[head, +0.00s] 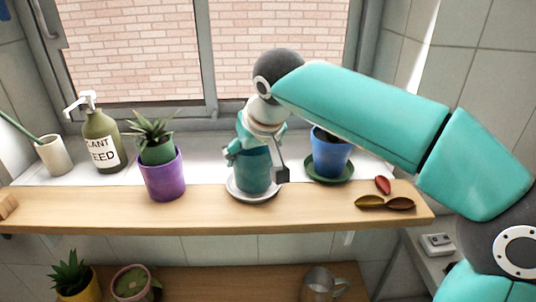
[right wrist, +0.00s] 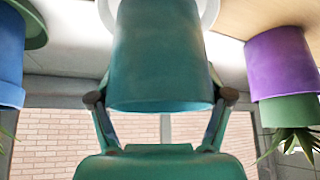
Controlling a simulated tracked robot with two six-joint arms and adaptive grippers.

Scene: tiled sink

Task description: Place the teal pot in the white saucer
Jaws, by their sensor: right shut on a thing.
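The teal pot (head: 254,172) is upright over the white saucer (head: 238,194) on the wooden shelf, its base within the saucer's rim. It looks seated there, though a tiny gap cannot be ruled out. My right gripper (head: 257,150) comes down from above and behind, shut on the pot. In the right wrist view, which is upside down, the teal pot (right wrist: 160,55) fills the middle between both fingers of my right gripper (right wrist: 160,97), and the saucer (right wrist: 209,12) shows at its base. My left gripper is not in view.
A purple pot (head: 163,178) with a plant stands left of the saucer, and a blue pot (head: 330,157) on a green saucer (head: 330,179) stands right. A pump bottle (head: 101,142) and a white cup (head: 50,154) are farther left. Small coloured scoops (head: 385,203) lie at the shelf's right end.

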